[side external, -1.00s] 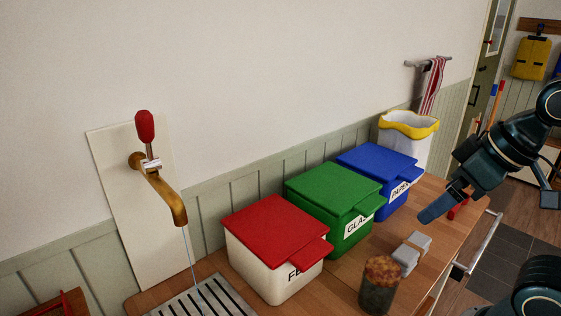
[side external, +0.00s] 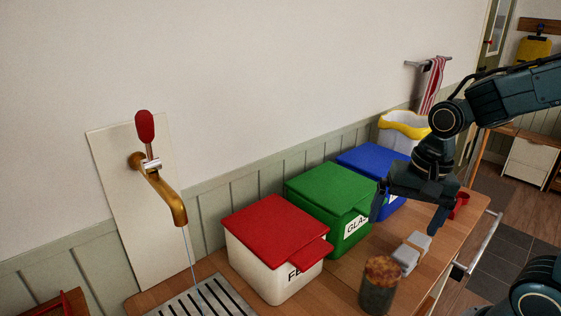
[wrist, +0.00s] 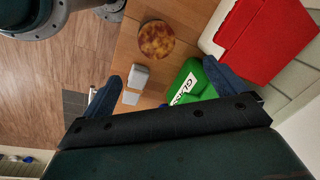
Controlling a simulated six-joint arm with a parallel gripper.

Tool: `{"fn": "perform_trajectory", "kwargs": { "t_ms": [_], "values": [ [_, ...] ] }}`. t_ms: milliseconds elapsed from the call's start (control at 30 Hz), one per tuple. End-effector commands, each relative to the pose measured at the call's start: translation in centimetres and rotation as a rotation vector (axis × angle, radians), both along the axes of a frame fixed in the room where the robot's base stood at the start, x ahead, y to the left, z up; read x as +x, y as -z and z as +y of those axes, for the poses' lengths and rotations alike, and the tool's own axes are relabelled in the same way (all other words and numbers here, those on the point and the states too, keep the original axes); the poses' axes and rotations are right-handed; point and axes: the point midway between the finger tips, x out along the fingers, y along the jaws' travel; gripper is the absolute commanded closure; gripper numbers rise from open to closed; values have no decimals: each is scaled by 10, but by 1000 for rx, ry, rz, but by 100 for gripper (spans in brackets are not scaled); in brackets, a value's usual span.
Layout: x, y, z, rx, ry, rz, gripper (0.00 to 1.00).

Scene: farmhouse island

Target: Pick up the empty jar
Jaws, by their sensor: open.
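A dark, squat jar (side external: 377,294) with a mottled orange-brown top stands upright on the wooden counter, in front of the red-lidded bin. Its round top (wrist: 156,40) shows in the wrist view, beyond my fingertips; its contents cannot be told. My gripper (side external: 408,212) points down with its fingers spread, above the counter near the green- and blue-lidded bins. It is open (wrist: 162,84) and empty, apart from the jar.
A small grey-white block-like object (side external: 411,254) lies between jar and gripper. Red (side external: 277,231), green (side external: 333,196) and blue (side external: 372,165) lidded bins line the wall. A red cup (side external: 461,200) stands right of my gripper. The counter edge and rail (side external: 478,245) run along the right.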

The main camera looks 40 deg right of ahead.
Motion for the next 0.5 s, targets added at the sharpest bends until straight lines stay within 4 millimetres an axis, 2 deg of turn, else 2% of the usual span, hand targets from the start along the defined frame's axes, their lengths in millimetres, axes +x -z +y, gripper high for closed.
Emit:
{"fn": "perform_trajectory", "kwargs": {
  "t_ms": [233, 500],
  "values": [
    [11, 36, -5, 65, 299, 137, 4],
    [15, 53, -7, 87, 441, 194, 4]
  ]
}}
